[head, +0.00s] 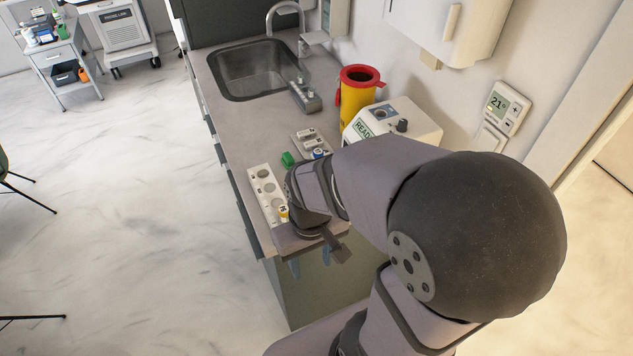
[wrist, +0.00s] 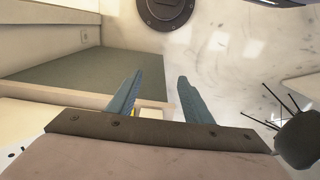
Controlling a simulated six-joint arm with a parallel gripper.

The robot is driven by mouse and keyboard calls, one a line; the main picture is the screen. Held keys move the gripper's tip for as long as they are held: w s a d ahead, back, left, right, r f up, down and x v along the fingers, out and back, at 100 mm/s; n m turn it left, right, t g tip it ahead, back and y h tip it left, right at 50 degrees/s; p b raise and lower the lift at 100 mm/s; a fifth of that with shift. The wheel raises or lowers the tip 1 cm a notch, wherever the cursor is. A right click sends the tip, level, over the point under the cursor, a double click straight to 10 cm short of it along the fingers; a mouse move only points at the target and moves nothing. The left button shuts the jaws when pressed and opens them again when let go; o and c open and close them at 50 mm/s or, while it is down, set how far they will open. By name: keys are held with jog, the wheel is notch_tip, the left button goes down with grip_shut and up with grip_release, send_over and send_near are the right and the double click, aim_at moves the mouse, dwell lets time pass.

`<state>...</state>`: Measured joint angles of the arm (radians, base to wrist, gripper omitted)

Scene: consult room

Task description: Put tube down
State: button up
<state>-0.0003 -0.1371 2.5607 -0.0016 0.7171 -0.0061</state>
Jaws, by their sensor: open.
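My gripper (head: 311,265) hangs at the counter's near end in the head view, its blue fingers pointing down. The wrist view shows its two fingers (wrist: 160,78) spread apart with nothing held between them. A yellow-capped tube (head: 283,212) stands at the near end of a white rack (head: 265,187) with several round holes, just left of my wrist. A blue-capped tube (head: 319,153) sits at a smaller grey rack (head: 304,140) farther back. My arm hides part of the counter's right side. Which tube the task means cannot be told.
A white device marked READY (head: 408,119) and a yellow sharps bin with a red rim (head: 357,95) stand near the wall. A grey holder (head: 304,97) is beside the sink (head: 248,72). The counter's left edge drops to open floor.

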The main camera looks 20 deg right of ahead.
aim_at(319, 152)
jog(key=w+d+f+n+t+b, duration=0.1)
jog(key=w+d+n+b, duration=0.2)
jog(key=w+n, duration=0.7)
jog(key=w+d+f+n+t+b, duration=0.1)
jog(key=w+d+n+t+b, duration=0.1)
jog(key=w+d+n, duration=0.6)
jog(key=w+d+f+n+t+b, duration=0.1)
jog(key=w+d+n+b, duration=0.3)
jog(key=w+n, duration=0.9)
jog(key=shift+w+d+n+h, duration=0.2)
jog(key=shift+d+n, duration=0.2)
jog(key=shift+n, duration=0.6)
jog(key=shift+w+d+n+h, duration=0.1)
jog(key=shift+d+n+h, duration=0.2)
jog(key=shift+n, duration=0.7)
jog(key=shift+w+d+m, duration=0.25)
jog(key=shift+d+m, duration=0.15)
jog(key=shift+m, duration=0.2)
jog(key=shift+w+p+x, duration=0.2)
jog(key=shift+p+x, duration=1.5)
jog(key=shift+x, duration=2.05)
jog(key=shift+r+t, duration=0.1)
jog(key=shift+t, duration=0.2)
grip_shut()
jog(key=shift+r, duration=0.1)
